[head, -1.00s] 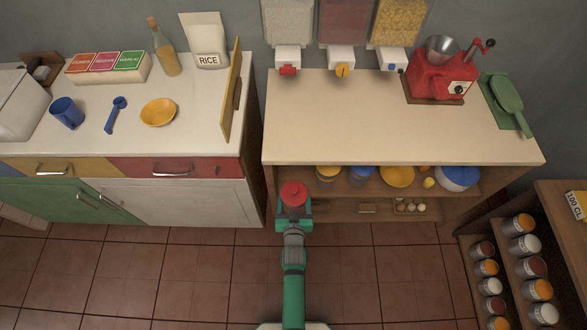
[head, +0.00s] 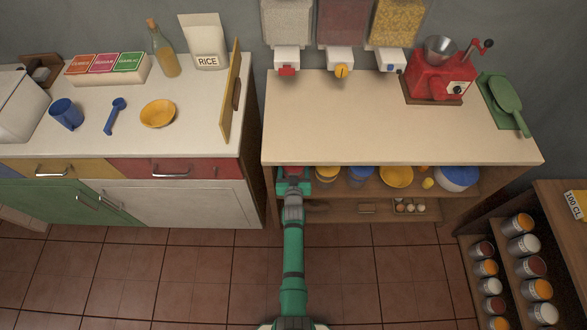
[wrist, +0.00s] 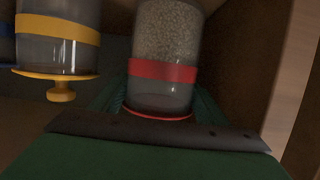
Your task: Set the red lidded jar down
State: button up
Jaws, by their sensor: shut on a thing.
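The red lidded jar (wrist: 164,35) is a clear jar with a red band and pale grains inside. The wrist view shows it upside down, between the green fingers of my gripper (wrist: 160,103), which is shut on it. In the head view my gripper (head: 294,184) reaches into the left end of the shelf under the beige counter. There, only a bit of red from the jar shows below the counter edge. Whether the jar's base touches the shelf cannot be seen.
A yellow-banded jar (wrist: 60,45) stands close beside the red one. A blue-lidded jar (head: 361,174), a yellow bowl (head: 397,175) and a blue-and-white container (head: 457,177) are further right on the shelf. The shelf unit's side wall (wrist: 285,70) is close on the other side.

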jog(key=shift+f, duration=1.25)
jog(key=o, duration=1.7)
jog(key=shift+f, duration=0.2)
jog(key=shift+r, duration=0.1)
jog(key=r+v, duration=0.1)
jog(key=v, duration=3.3)
jog(key=shift+t, duration=0.4)
jog(key=s+r, duration=0.5)
jog(key=r, duration=0.1)
jog(key=s+r, duration=0.5)
jog(key=r, duration=0.2)
jog(key=s+r, duration=0.5)
jog(key=r, duration=0.1)
jog(key=shift+s+r, duration=0.3)
jog(key=shift+r, duration=0.05)
